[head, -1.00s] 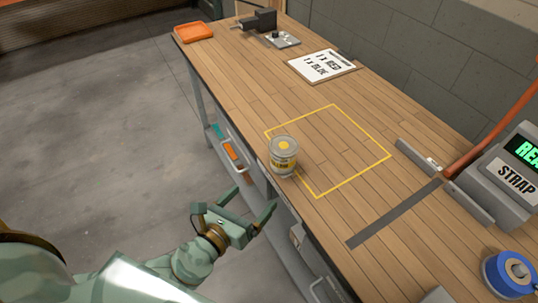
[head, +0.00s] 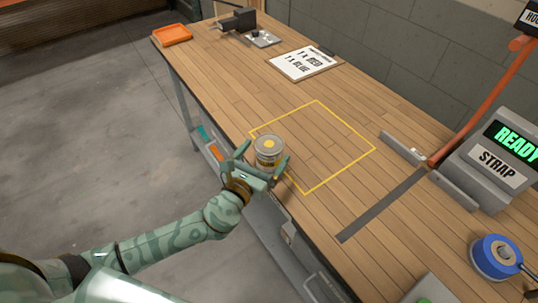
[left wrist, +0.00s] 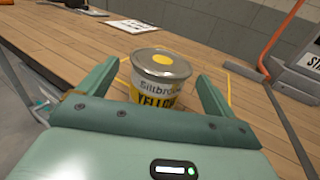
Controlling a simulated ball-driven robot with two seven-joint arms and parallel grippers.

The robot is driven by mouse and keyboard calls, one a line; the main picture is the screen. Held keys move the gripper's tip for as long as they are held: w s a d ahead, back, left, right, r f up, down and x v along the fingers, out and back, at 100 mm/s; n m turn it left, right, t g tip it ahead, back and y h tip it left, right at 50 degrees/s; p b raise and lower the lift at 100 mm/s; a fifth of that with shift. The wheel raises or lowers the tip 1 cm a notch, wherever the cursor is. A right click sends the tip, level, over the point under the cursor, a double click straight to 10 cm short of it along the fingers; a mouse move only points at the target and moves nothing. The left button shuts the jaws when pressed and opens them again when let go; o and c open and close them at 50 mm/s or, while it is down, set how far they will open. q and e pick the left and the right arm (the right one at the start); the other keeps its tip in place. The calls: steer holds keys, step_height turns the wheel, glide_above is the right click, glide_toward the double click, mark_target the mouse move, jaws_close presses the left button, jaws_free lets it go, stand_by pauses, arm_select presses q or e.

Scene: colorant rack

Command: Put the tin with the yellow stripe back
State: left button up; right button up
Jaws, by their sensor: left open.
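The tin with the yellow stripe (head: 268,147) stands upright on the workbench near its front edge, at the left corner of the yellow outlined square. It has a yellow dot on its lid, and in the left wrist view the tin (left wrist: 160,75) reads "YELLOW". My left gripper (head: 264,160) is open at the tin, with one finger to each side of it. In the left wrist view the fingers of the left gripper (left wrist: 158,90) show gaps to the tin. My right gripper is not in view.
The workbench (head: 240,95) carries a yellow outlined square (head: 346,124), a sign card (head: 305,63), an orange tray (head: 172,36) and a dark device (head: 238,20). At the right are a strap machine (head: 498,165), a dark strip (head: 385,203) and a blue tape roll (head: 496,258).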

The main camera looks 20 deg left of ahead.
mark_target(269, 147)
arm_select(q)
steer(key=w, duration=0.3)
steer(key=shift+w+d+f, duration=0.1)
steer(key=shift+d+f, duration=0.05)
steer(key=shift+d, duration=0.15)
steer(key=c, duration=1.9)
jaws_close()
steer(key=shift+r, duration=0.2)
